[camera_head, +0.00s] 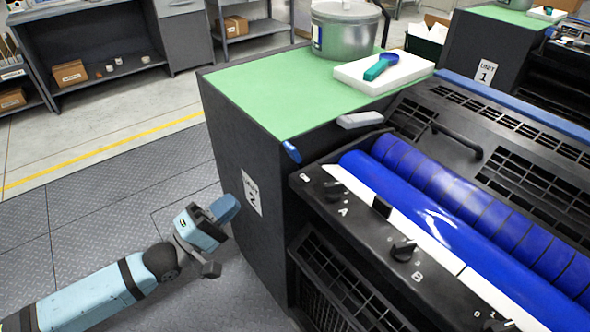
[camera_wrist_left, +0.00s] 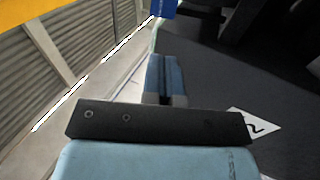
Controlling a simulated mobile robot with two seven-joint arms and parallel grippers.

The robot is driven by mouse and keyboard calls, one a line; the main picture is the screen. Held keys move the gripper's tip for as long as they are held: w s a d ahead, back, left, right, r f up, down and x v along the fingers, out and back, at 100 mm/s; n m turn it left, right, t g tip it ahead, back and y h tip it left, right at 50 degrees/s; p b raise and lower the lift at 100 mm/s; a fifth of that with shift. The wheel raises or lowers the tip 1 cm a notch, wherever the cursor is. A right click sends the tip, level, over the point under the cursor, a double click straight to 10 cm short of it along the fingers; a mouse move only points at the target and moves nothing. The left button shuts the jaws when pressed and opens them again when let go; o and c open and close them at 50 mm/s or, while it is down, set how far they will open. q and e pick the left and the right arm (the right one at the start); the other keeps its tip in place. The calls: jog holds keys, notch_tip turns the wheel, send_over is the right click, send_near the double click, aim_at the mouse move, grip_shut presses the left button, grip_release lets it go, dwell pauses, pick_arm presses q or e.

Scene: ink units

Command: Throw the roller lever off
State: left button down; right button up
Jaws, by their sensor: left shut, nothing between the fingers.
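A short blue handle (camera_head: 291,152) sticks out at the near left corner of unit 2, beside the blue rollers (camera_head: 440,215). It looks like the roller lever, though no label confirms this. Its other end is not clearly visible. A blue piece (camera_wrist_left: 163,8) at the top edge of the left wrist view may be the same handle. My left gripper (camera_head: 226,207) is shut and empty, below and left of the blue handle and apart from it, in front of the dark side panel. Its closed fingers (camera_wrist_left: 165,78) show in the left wrist view. My right gripper is out of view.
The "UNIT 2" sign (camera_head: 251,193) is on the panel close to my gripper. Black knobs (camera_head: 403,250) line the console. A grey handle (camera_head: 360,120) sits beyond the rollers' end. A metal bucket (camera_head: 345,28) stands on the green top (camera_head: 270,100). Floor at left is clear.

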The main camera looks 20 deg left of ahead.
pick_arm(q)
send_near(289, 151)
jog(key=x, duration=0.7)
jog(key=shift+w+d, duration=0.15)
jog(key=shift+w, duration=0.1)
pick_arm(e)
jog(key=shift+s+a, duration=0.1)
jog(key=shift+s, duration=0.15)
pick_arm(q)
jog(key=shift+p, duration=0.3)
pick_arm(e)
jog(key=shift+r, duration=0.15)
